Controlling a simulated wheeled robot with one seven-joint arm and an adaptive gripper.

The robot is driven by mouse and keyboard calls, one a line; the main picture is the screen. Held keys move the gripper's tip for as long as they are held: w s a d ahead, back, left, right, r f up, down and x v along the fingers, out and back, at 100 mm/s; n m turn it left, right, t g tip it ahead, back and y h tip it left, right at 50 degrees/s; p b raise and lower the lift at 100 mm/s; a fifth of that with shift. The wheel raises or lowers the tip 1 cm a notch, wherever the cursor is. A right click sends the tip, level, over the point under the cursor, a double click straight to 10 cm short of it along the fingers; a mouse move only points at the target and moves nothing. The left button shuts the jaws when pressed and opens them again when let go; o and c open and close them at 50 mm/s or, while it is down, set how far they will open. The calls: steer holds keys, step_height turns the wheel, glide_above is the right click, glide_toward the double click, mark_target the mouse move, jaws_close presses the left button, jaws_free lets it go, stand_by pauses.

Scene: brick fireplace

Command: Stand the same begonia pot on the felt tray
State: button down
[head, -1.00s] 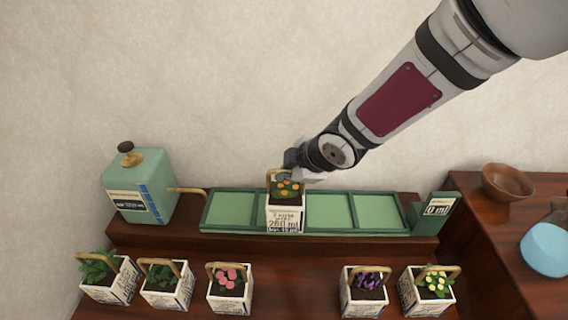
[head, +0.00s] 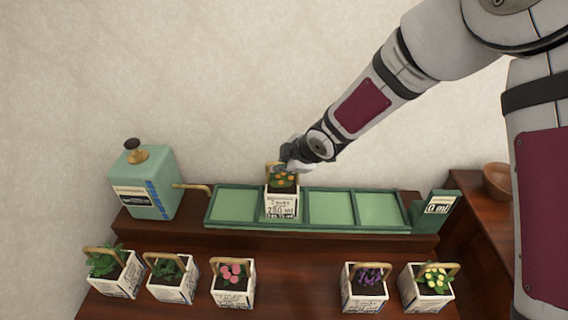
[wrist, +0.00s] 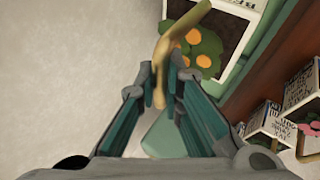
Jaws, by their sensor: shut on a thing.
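A white pot with orange flowers (head: 282,205) is at the second compartment from the left of the green tray (head: 335,228). Its label seems to end in "ml". It looks upright; I cannot tell whether its base touches the tray floor. My gripper (head: 287,165) is above it, shut on its tan arched handle. In the wrist view, the fingers (wrist: 160,72) close on the handle (wrist: 185,30), with the orange flowers (wrist: 203,55) beyond. The other tray compartments look empty.
A green tank (head: 150,185) with a spout stands left of the tray. A "0 ml" sign (head: 437,209) stands at its right end. Several handled flower pots (head: 233,285) line the lower step in front, with a gap in the row. A brown bowl (head: 498,182) is at right.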

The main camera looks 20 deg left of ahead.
steer(key=shift+f, duration=0.1)
steer(key=c, duration=1.7)
jaws_free()
steer(key=p+v, duration=0.2)
steer(key=v, duration=1)
